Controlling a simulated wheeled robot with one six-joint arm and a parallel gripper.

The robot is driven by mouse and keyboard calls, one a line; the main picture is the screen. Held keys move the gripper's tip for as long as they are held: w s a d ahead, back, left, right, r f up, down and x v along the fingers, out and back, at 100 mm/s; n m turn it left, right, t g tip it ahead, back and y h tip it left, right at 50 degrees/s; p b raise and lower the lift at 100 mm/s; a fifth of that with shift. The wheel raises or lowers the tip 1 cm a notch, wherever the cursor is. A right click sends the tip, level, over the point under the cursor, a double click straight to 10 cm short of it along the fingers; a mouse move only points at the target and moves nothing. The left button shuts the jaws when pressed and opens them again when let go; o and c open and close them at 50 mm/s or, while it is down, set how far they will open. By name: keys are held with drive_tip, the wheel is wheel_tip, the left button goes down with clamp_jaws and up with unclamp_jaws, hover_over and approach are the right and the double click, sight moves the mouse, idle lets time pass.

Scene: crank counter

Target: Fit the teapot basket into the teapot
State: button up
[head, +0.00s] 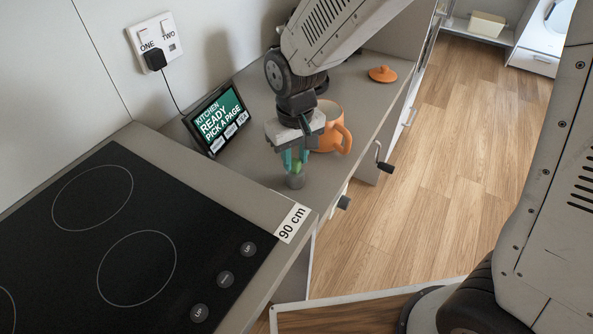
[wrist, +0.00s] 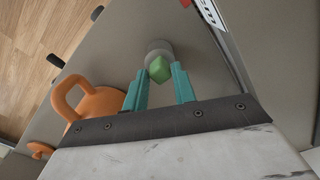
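The teapot basket, a small grey cylinder with a green knob on top, stands on the counter in the head view (head: 295,182). It also shows in the wrist view (wrist: 160,48). My gripper (head: 291,160) is above it, pointing down, with its teal fingers apart. In the wrist view the fingertips (wrist: 159,76) lie on either side of the green knob, with gaps visible. The orange teapot (head: 328,133) stands just behind and right of my gripper, partly hidden by it; its handle faces right. It also shows in the wrist view (wrist: 95,101).
The orange lid (head: 383,74) lies farther back on the counter. A tablet (head: 216,119) stands by the wall, left of my gripper. A black cooktop (head: 115,240) fills the near left. A crank (head: 384,160) sticks out from the counter front.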

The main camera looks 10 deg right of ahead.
sight(296, 161)
drive_tip(key=shift+c, duration=0.7)
drive_tip(key=shift+r, duration=4)
